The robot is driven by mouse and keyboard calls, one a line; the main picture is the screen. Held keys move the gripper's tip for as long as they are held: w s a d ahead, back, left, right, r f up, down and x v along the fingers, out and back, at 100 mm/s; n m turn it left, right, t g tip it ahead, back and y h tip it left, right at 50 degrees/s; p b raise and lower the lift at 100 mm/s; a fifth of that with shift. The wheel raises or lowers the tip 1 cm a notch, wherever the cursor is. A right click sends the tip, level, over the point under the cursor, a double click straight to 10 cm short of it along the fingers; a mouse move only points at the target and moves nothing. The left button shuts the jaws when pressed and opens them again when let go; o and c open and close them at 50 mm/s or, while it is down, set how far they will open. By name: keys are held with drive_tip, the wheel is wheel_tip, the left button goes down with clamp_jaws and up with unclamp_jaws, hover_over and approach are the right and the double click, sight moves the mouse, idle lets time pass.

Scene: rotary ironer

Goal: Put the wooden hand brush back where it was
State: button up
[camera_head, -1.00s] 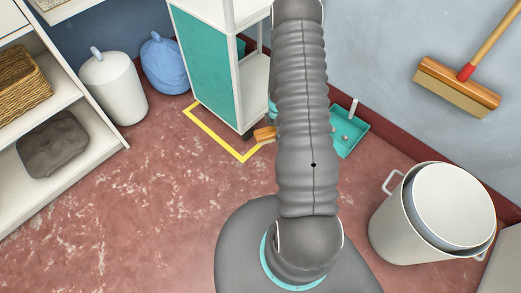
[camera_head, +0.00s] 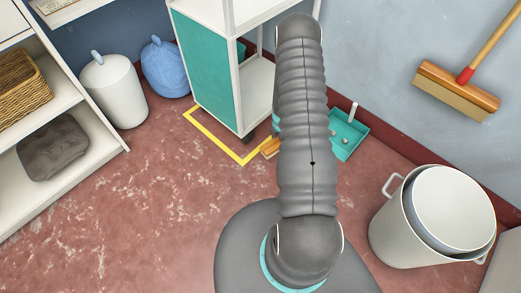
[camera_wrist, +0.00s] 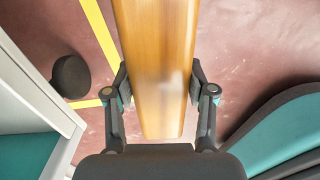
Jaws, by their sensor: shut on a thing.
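The wooden hand brush (camera_wrist: 155,50) fills the middle of the wrist view, its smooth orange wood lengthwise between the fingers. My gripper (camera_wrist: 160,88) is shut on it, one finger on each side. In the head view only a small part of the brush (camera_head: 270,147) shows, left of my arm, close to the corner of the yellow floor marking (camera_head: 222,146). My arm hides the rest of the brush and my gripper there. The bristles are not visible.
A white and teal trolley (camera_head: 205,75) on casters stands just left of the brush. A teal dustpan (camera_head: 349,134) lies right of my arm by the wall. A pot (camera_head: 392,222) stands at right. The red floor at left is clear.

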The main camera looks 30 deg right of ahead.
drive_tip(key=w+a+f, duration=0.1)
drive_tip(key=a, duration=0.1)
drive_tip(key=w+a+f, duration=0.4)
drive_tip(key=shift+w+a, duration=0.2)
drive_tip(key=shift+w, duration=0.05)
drive_tip(key=shift+f, duration=1.8)
drive_tip(key=shift+f+b, duration=0.25)
drive_tip(key=shift+b, duration=0.2)
drive_tip(key=o, duration=1)
drive_tip(key=shift+r, duration=0.1)
drive_tip(key=shift+r+p, duration=0.1)
drive_tip(key=shift+p, duration=0.45)
drive_tip(key=shift+w+r, duration=0.1)
drive_tip(key=shift+r, duration=0.25)
wheel_tip(320, 180, up, 13)
drive_tip(key=shift+f, duration=0.1)
